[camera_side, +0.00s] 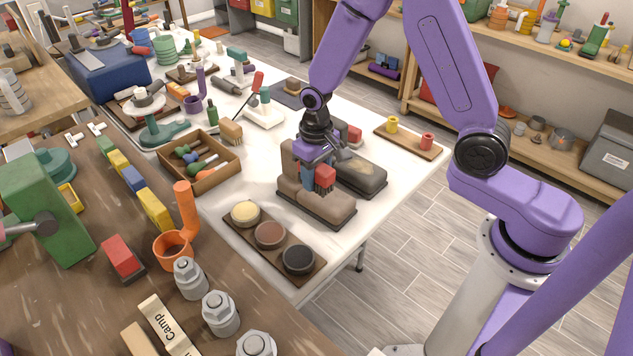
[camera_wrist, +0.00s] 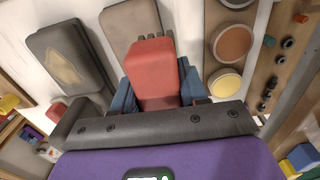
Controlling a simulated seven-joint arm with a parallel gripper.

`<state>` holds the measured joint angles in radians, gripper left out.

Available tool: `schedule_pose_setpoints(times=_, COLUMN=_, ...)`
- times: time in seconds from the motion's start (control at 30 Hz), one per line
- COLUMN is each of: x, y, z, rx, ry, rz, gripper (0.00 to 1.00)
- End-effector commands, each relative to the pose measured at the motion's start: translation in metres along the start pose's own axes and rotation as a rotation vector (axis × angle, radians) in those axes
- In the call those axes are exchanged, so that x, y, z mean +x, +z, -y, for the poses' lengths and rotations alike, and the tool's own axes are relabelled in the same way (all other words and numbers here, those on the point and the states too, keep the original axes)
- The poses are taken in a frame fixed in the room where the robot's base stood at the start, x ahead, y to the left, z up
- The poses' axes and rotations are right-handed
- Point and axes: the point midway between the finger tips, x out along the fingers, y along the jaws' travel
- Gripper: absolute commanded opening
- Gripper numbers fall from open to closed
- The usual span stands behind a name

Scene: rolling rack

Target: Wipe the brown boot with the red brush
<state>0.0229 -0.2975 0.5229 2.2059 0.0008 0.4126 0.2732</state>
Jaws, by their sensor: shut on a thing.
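The brown boot (camera_side: 318,205) lies on the white table at its near right part, its shaft rising at the left end. Part of it also shows at the top of the wrist view (camera_wrist: 130,18). My gripper (camera_side: 317,177) is over the boot, with its blue fingers shut on the red brush (camera_side: 325,176). In the wrist view the red brush (camera_wrist: 152,75) fills the space between the fingers and covers part of the boot. The brush is low at the boot's upper side; I cannot tell whether its bristles touch.
A dark boot (camera_side: 362,178) with a tan patch lies just behind the brown one. A tray of three round tins (camera_side: 270,235) is in front. A wooden box (camera_side: 210,180) stands left. A board with yellow and red pieces (camera_side: 408,143) lies right.

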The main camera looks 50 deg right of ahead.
Motion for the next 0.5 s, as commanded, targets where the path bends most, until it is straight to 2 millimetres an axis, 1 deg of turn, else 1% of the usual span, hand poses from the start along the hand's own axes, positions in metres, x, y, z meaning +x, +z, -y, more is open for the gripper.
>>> schedule_pose_setpoints(times=0.1, x=-0.012, y=-0.001, z=0.0, rx=0.0, ry=-0.001, rz=-0.003, gripper=0.14)
schedule_pose_setpoints(times=0.23, x=-0.021, y=-0.001, z=0.0, rx=0.001, ry=0.0, rz=-0.002, gripper=0.14)
schedule_pose_setpoints(times=0.33, x=-0.025, y=0.0, z=0.0, rx=0.001, ry=0.0, rz=-0.001, gripper=0.14)
schedule_pose_setpoints(times=0.5, x=-0.025, y=0.0, z=0.0, rx=0.001, ry=0.0, rz=0.0, gripper=0.14)
